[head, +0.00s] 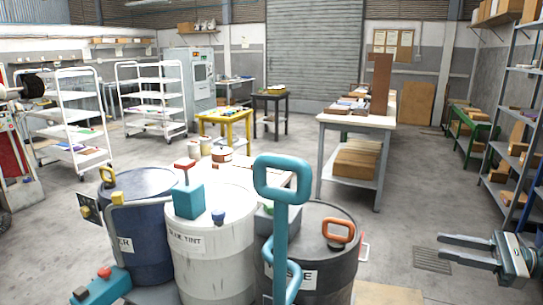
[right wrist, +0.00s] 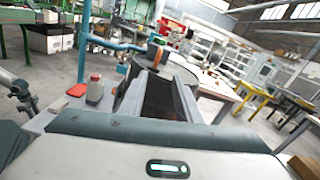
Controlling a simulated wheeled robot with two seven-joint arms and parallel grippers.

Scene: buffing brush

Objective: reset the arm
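My right gripper (head: 428,247) is at the lower right of the head view, held out over the bare floor. Its two grey fingers point left and stand apart, with nothing seen between them. In the right wrist view the fingers (right wrist: 158,92) stick out ahead of the pale wrist housing, also spread. The gripper is to the right of the drums and touches nothing that I can see. My left gripper and arm do not show clearly in either view.
A dark blue drum (head: 146,240), a white drum (head: 208,262) and a dark grey drum (head: 335,270) stand close in front. A teal looped handle (head: 281,215) rises before them. A workbench (head: 358,121) stands behind; a shelf rack (head: 510,130) lines the right.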

